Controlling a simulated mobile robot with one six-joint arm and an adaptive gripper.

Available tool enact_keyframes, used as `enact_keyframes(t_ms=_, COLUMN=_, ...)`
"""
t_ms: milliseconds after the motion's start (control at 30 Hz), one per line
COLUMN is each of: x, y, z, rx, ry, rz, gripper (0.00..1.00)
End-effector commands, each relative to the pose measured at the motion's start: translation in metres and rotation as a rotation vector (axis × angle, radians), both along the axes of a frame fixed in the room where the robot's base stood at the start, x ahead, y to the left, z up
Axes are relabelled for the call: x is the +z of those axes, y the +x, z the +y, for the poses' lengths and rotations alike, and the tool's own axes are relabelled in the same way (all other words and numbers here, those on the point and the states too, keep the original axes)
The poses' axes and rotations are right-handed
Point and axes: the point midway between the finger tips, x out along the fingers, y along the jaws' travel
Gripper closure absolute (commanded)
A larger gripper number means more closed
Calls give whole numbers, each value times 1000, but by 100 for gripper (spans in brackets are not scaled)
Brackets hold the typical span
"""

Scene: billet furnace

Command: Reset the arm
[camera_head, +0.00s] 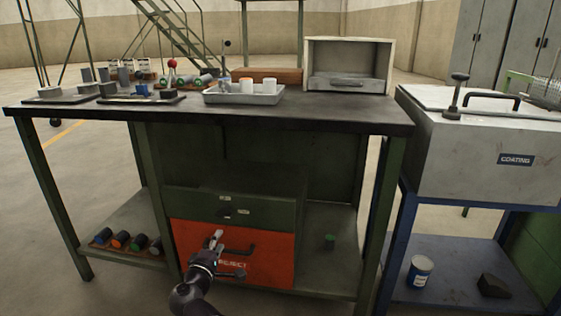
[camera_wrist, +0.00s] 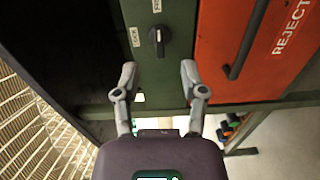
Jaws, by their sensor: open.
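My gripper (camera_head: 216,240) is in front of the workbench's red-orange REJECT drawer (camera_head: 190,250), below the green panel (camera_head: 180,202). In the wrist view my gripper (camera_wrist: 158,74) has its two fingers spread, with nothing between them. A black rotary knob (camera_wrist: 159,35) on the green panel lies just beyond the fingertips and appears apart from them. A LOCK label (camera_wrist: 134,37) sits beside it. The drawer's black bar handle (camera_wrist: 247,40) is to the right of the fingers. In the head view my forearm and gripper hide part of the drawer front.
The workbench top (camera_head: 330,112) carries a grey tray (camera_head: 242,98) with cups and an open-fronted box (camera_head: 348,65). Colored cylinders (camera_head: 120,240) lie on the lower left shelf. A COATING unit (camera_head: 480,150) stands at the right. Open floor (camera_head: 40,240) lies at left.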

Motion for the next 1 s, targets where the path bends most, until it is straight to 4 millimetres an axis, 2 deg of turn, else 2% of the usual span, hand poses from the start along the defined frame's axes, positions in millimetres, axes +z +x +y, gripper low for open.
enact_keyframes(t_ms=167, x=2, y=12, z=-29, rx=-67, ry=42, rz=50, gripper=46)
enact_keyframes(t_ms=267, x=0, y=22, z=-55, rx=-128, ry=85, rz=99, gripper=46)
enact_keyframes(t_ms=500, x=-8, y=40, z=-134, rx=-321, ry=222, rz=252, gripper=46)
enact_keyframes(t_ms=767, x=-19, y=43, z=-213, rx=-527, ry=384, rz=420, gripper=46)
enact_keyframes(t_ms=1000, x=-26, y=32, z=-274, rx=-701, ry=543, rz=575, gripper=46)
